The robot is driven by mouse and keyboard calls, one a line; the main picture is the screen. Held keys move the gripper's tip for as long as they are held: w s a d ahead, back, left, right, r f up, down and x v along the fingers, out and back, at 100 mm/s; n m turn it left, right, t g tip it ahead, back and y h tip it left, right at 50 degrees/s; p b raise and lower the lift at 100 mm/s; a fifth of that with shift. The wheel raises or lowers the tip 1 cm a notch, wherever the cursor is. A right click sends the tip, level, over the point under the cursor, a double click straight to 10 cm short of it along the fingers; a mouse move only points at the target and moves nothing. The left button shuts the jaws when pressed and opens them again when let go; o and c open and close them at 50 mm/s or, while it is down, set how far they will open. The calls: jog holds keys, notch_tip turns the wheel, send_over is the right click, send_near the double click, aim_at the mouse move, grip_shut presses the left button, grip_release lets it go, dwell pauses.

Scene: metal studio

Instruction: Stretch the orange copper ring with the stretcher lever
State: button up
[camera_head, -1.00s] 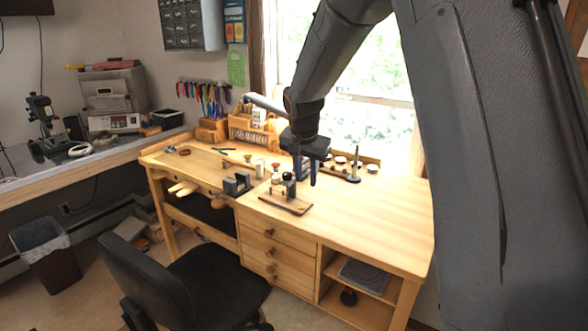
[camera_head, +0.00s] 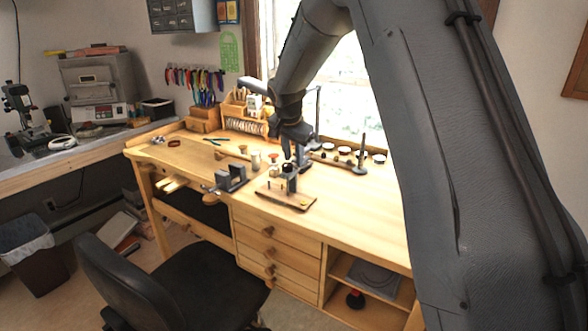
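The small stretcher (camera_head: 289,182) stands on a wooden base (camera_head: 273,196) near the bench's front edge. It has a short dark upright with a dark round top. I cannot make out a separate lever or be sure of the orange copper ring at this size. A tiny orange spot (camera_head: 303,205) shows on the front right of the base. My gripper (camera_head: 294,158) points down just above and behind the stretcher, its fingers apart and seemingly empty. Whether it touches anything is hidden by the overlap.
A dark metal block (camera_head: 231,178) sits left of the stretcher at the front edge. A brown ring-shaped item (camera_head: 174,143) lies at the bench's far left. Small pots and a dark post (camera_head: 362,152) stand behind. The benchtop's right part is clear. A black chair (camera_head: 165,280) stands in front.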

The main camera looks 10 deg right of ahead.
aim_at(301, 168)
jog(key=shift+p+x, duration=1)
jog(key=shift+x, duration=2.25)
grip_shut()
